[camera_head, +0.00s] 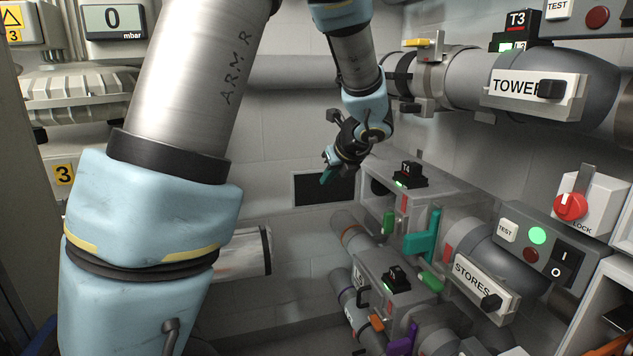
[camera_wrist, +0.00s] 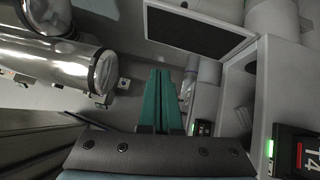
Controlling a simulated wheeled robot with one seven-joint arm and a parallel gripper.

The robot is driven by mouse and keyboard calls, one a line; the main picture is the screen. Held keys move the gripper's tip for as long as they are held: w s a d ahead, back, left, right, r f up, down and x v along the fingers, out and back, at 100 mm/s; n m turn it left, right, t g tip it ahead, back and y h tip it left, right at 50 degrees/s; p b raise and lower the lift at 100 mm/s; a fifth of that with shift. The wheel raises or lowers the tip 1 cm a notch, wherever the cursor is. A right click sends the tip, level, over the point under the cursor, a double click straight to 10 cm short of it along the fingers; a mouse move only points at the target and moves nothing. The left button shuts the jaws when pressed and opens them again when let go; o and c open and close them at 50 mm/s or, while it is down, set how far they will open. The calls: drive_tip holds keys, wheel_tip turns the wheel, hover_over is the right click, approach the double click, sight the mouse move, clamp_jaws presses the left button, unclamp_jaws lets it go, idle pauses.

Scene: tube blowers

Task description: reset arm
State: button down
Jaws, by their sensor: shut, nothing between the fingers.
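My arm reaches from the upper left into the middle of the head view. My gripper (camera_head: 327,176) hangs near the back wall, left of the box marked T4. In the wrist view its two teal fingers (camera_wrist: 158,85) lie side by side, closed, with nothing between them. In the head view the fingers are small and partly hidden by the gripper's dark body.
The T4 unit (camera_head: 410,177) stands right of my gripper, with a teal lever (camera_head: 424,236) below it. A dark wall panel (camera_head: 318,189) is behind the gripper. The TOWER pipe (camera_head: 470,75) and STORES pipe (camera_head: 470,235) run along the right.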

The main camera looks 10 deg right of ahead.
drive_tip(key=s+a+f+n+g+h, duration=0.1)
drive_tip(key=s+a+f+n+g, duration=0.2)
drive_tip(key=s+a+n, duration=0.6)
drive_tip(key=s+a+f+n+g+h, duration=0.1)
drive_tip(key=s+a+f+n+g, duration=0.2)
drive_tip(key=s+a+n, duration=0.6)
drive_tip(key=a+f+n, duration=0.1)
drive_tip(key=a+n, duration=0.2)
drive_tip(key=n, duration=1)
drive_tip(key=shift+f+n+g+h, duration=0.3)
drive_tip(key=shift+f+g, duration=0.05)
drive_tip(key=shift+g, duration=0.05)
drive_tip(key=shift+a, duration=0.15)
